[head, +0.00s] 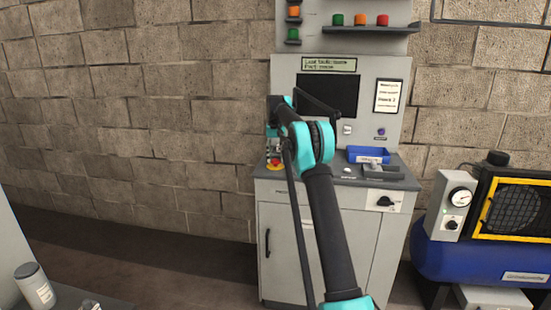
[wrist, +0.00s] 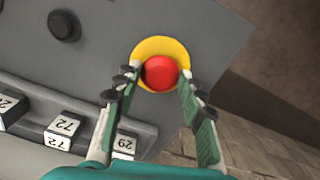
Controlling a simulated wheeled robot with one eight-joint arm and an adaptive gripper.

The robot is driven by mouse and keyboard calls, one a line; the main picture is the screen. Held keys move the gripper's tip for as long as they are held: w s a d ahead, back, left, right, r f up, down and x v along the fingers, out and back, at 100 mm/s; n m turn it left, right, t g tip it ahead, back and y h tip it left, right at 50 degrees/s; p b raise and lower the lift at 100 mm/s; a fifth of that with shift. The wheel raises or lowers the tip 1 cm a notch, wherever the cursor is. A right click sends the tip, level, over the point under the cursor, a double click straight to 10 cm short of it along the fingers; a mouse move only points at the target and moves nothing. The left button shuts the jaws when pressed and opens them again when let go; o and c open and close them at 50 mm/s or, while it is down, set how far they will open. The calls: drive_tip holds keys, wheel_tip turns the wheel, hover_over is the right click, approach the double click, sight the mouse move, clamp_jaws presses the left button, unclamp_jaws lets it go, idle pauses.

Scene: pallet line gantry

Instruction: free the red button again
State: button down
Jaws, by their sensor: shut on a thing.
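The red button (wrist: 161,72) is a round mushroom head on a yellow disc (wrist: 174,44), set in a grey panel. In the head view the red button (head: 275,162) shows at the left end of the cabinet's top. My gripper (wrist: 160,84) has one finger on each side of the red button, with the fingertips at its rim, and is shut on it. In the head view my gripper (head: 274,148) is just above the button, partly hidden by my arm.
A black round knob (wrist: 64,25) and number blocks (wrist: 65,124) are near the button. The cabinet (head: 283,245) has a screen (head: 340,92) above.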

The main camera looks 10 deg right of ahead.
sight(276, 160)
drive_tip(key=shift+r, duration=0.6)
drive_tip(key=c, duration=0.9)
unclamp_jaws()
drive_tip(key=shift+r, duration=0.1)
wheel_tip(276, 160, up, 7)
drive_tip(key=shift+r, duration=0.15)
drive_tip(key=shift+s, duration=0.1)
